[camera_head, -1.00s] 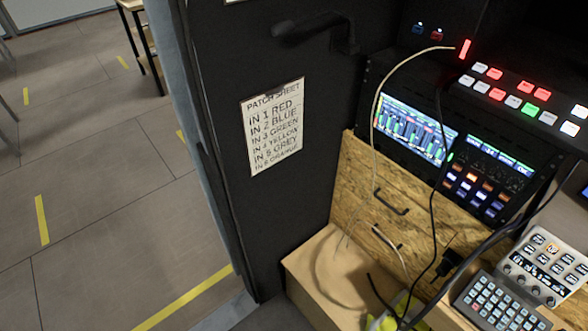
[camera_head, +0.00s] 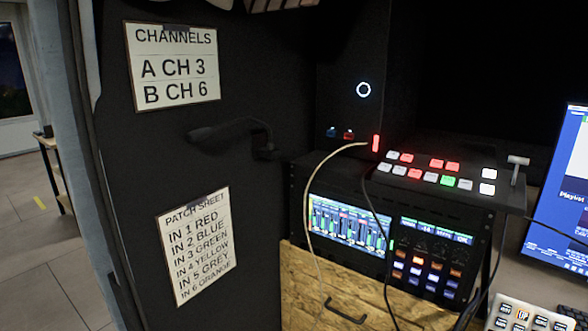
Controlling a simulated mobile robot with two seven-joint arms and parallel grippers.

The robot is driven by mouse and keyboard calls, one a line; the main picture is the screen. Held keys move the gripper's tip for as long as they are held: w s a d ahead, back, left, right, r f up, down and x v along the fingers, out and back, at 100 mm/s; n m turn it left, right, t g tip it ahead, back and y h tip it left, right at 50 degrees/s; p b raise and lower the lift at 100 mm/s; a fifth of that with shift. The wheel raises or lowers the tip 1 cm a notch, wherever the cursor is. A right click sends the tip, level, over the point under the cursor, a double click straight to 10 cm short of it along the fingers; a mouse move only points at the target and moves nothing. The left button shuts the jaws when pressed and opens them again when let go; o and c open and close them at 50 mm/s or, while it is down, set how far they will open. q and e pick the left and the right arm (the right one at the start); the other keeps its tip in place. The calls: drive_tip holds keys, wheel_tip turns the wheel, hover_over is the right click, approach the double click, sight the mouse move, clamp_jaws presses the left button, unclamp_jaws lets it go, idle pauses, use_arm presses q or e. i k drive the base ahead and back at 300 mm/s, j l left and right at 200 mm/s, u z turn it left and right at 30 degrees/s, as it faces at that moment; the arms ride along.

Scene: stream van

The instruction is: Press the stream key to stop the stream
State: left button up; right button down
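No key that I can read as the stream key shows. A sloped key panel (camera_head: 398,188) at the right carries two rows of lit keys, red, white and one green key (camera_head: 447,181); no labels on them are readable. Below it, a rack unit (camera_head: 349,218) has a mixer-like screen and a block of small orange, white and blue keys (camera_head: 418,270). Neither of my grippers is in view.
A monitor (camera_head: 566,190) stands at the right edge. A lever (camera_head: 517,170) rises from the panel's right end. Cables (camera_head: 312,225) hang before the rack and wooden drawer (camera_head: 300,290). A channels sheet (camera_head: 172,65) and patch sheet (camera_head: 195,245) hang on the dark wall.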

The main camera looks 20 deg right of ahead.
sight(452, 167)
drive_tip(key=z, duration=1.4)
